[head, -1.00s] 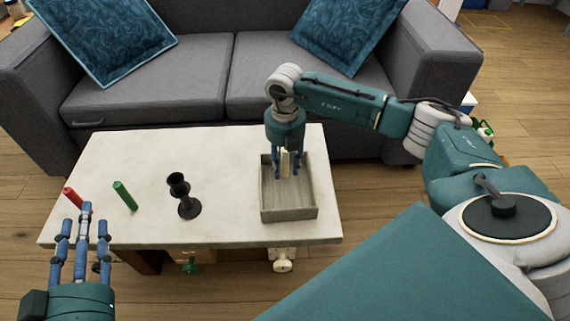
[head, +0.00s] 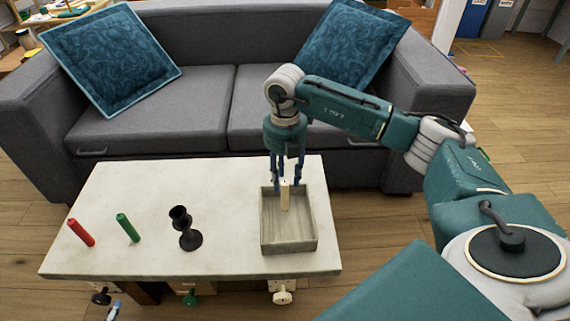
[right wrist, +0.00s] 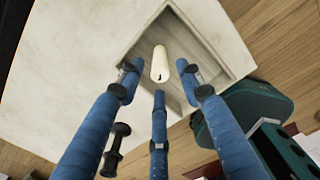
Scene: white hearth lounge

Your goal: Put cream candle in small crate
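The cream candle (head: 285,196) stands roughly upright inside the small grey crate (head: 289,247), on the right part of the white table. My right gripper (head: 287,183) is just above the candle, its blue fingers spread around its upper part. In the right wrist view the candle (right wrist: 160,64) sits between the open fingers, with gaps to each, and the crate floor lies around it.
A red candle (head: 81,233), a green candle (head: 128,228) and a black candle holder (head: 185,230) are on the table (head: 130,185) left of the crate. A grey sofa (head: 160,105) with blue cushions stands behind. The table's back left is clear.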

